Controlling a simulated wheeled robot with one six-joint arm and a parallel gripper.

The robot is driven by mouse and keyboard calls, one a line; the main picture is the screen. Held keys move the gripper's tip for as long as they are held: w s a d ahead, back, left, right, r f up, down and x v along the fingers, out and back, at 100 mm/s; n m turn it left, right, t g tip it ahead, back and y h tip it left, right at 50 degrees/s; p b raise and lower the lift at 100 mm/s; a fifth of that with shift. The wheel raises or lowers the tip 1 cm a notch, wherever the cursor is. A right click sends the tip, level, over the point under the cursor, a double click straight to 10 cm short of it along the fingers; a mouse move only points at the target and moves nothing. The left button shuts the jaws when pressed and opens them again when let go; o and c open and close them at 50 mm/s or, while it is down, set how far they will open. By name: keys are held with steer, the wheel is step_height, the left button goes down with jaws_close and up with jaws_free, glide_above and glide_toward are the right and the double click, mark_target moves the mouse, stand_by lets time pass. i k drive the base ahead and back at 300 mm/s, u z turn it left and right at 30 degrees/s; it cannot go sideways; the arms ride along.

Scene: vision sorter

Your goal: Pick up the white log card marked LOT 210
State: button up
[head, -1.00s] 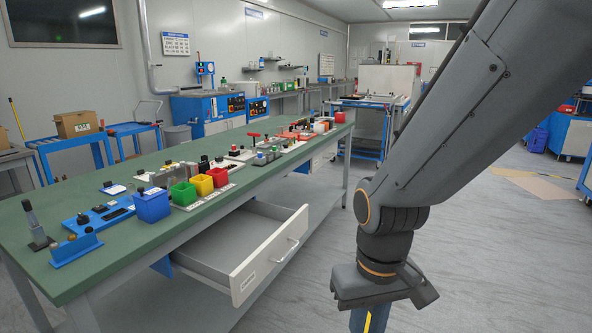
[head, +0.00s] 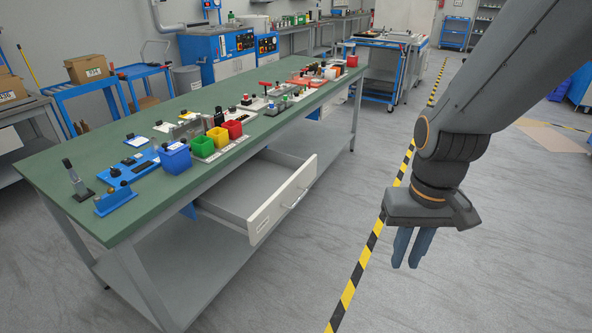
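Two small pale cards lie on the green bench top in the head view: one (head: 136,141) behind the blue fixture, another (head: 163,127) a little farther back. Their print is too small to read, so I cannot tell whether either is the LOT 210 card. My gripper (head: 406,262) hangs at the right, fingers pointing down, in front of the bench and over the floor, well away from both cards. A narrow gap shows between its fingers, and nothing is seen between them.
The green workbench (head: 100,170) has an open drawer (head: 283,202) jutting out in front. Blue (head: 175,158), green (head: 201,146), yellow (head: 218,137) and red bins (head: 233,129) line its front edge, with several fixtures behind. Floor with a yellow-black stripe (head: 365,262) lies clear beside it.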

mark_target(163, 128)
steer(key=u, duration=0.45)
steer(key=k, duration=1.1)
steer(key=u, duration=1.6)
steer(key=i, duration=1.45)
steer(key=z, duration=0.5)
steer(key=i, duration=0.95)
steer(key=z, duration=0.75)
